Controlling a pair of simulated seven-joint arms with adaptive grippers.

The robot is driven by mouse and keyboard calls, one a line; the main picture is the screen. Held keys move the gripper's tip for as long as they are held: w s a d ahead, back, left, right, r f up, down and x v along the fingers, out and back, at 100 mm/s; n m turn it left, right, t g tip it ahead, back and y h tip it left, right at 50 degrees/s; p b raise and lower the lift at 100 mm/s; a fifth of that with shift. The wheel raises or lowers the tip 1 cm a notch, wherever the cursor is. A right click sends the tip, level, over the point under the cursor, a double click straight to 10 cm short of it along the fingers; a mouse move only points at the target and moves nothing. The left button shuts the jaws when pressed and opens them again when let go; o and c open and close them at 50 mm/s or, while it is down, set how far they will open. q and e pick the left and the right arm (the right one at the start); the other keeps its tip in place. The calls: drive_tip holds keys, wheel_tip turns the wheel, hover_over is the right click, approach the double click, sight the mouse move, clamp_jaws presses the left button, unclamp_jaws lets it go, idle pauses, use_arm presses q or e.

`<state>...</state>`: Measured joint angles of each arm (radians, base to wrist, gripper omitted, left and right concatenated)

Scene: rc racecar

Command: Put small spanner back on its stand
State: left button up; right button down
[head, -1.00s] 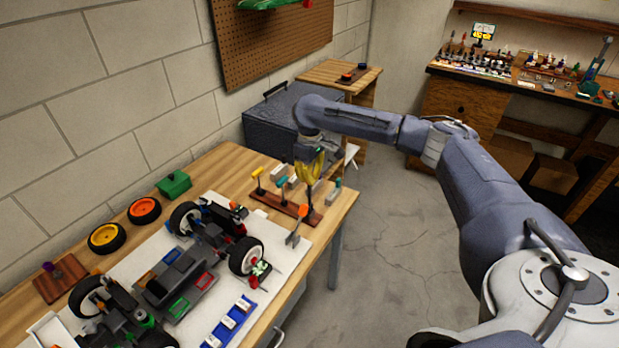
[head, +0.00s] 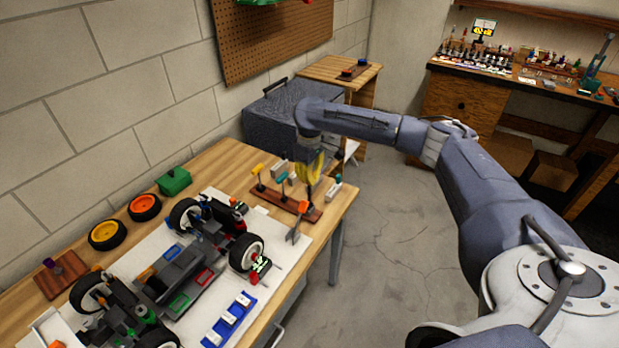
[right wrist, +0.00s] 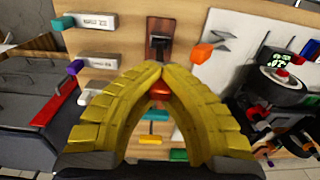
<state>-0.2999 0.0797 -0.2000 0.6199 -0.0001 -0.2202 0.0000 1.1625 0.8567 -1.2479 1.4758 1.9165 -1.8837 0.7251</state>
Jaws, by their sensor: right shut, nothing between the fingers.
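The small spanner looks to be the tool with an orange handle (head: 303,207) and a grey forked end (head: 293,237). It lies at the front of a brown wooden tool stand (head: 272,201), near the white mat's corner. In the right wrist view its orange handle (right wrist: 201,54) and grey end are right of the stand (right wrist: 160,25). I cannot tell whether it touches the stand. My right gripper (head: 310,180) is above the stand's right part. Its yellow fingertips (right wrist: 160,68) meet, shut and empty, and hide part of the stand. My left gripper is out of view.
Yellow-handled (head: 257,168) and teal-handled tools stand on the stand, with grey-white pieces around it. Loose wheels (head: 107,235), a green box (head: 174,182) and a blue tray (head: 229,319) are nearby. The table's right edge is close.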

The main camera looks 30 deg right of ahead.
drive_tip(key=shift+f, duration=0.85)
drive_tip(key=c, duration=1.6)
unclamp_jaws()
drive_tip(key=shift+o, duration=0.4)
drive_tip(key=shift+r, duration=0.1)
wheel_tip(320, 180, up, 12)
drive_tip(key=shift+f, duration=0.1)
